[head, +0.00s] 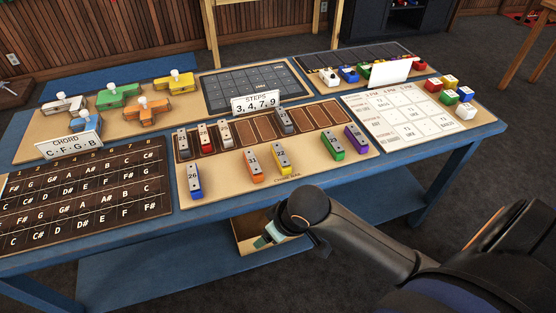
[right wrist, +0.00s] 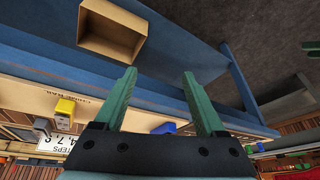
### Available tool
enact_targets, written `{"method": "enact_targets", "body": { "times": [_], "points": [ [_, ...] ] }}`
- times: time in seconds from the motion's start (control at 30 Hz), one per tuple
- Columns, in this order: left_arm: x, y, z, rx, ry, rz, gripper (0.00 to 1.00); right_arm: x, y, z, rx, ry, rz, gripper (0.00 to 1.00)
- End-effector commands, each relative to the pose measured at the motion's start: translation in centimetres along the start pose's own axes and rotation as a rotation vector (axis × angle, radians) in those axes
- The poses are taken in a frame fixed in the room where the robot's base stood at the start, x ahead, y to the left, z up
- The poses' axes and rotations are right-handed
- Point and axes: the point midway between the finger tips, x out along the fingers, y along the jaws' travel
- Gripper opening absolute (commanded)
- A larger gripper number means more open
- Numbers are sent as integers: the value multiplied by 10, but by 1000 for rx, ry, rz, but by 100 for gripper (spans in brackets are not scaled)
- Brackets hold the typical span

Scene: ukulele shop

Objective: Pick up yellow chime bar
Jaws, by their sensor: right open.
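The yellow chime bar (head: 281,159) lies on the near part of the tan board in the head view, between an orange bar (head: 252,166) and a green bar (head: 332,146). A yellow block (right wrist: 65,108) shows at the left of the right wrist view, probably the same bar. My right gripper (right wrist: 159,74) is open, with nothing between its green fingers. In the head view my right gripper (head: 268,237) hangs in front of the table's near edge, apart from the bar and mostly hidden by my wrist. My left gripper is not in view.
A blue bar (head: 193,180) and a purple bar (head: 356,138) lie on the same board. A steps card (head: 256,105) stands behind. The blue table's front edge (head: 222,207) runs between my right gripper and the bars. An open box (right wrist: 112,32) sits low by the lower shelf.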

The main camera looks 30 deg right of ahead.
Motion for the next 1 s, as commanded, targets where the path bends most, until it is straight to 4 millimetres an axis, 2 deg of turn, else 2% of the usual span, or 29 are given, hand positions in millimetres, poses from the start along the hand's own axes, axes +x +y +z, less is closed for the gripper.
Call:
{"method": "enact_targets", "body": {
  "times": [0.03, 0.17, 0.27, 0.4, 0.5, 0.6, 0.73, 0.83, 1.0],
  "points": [
    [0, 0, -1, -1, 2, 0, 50, -1, 11, -17, 0, 2, 19, 72],
    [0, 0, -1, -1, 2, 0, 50, -3, 40, -53, 48, -9, 58, 72],
    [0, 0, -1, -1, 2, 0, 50, -11, 70, -80, 114, -13, 101, 72],
    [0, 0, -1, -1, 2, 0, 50, -31, 116, -113, 235, -12, 163, 72],
    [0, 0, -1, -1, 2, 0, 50, -47, 143, -130, 319, -5, 196, 72],
    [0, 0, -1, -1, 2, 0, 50, -58, 161, -139, 379, 1, 216, 72],
    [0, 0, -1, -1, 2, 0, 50, -62, 171, -144, 416, 3, 225, 72],
    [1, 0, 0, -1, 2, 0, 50, -50, 174, -143, 422, 1, 225, 72],
    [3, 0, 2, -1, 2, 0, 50, -18, 181, -142, 419, 1, 225, 72]
  ]
}}
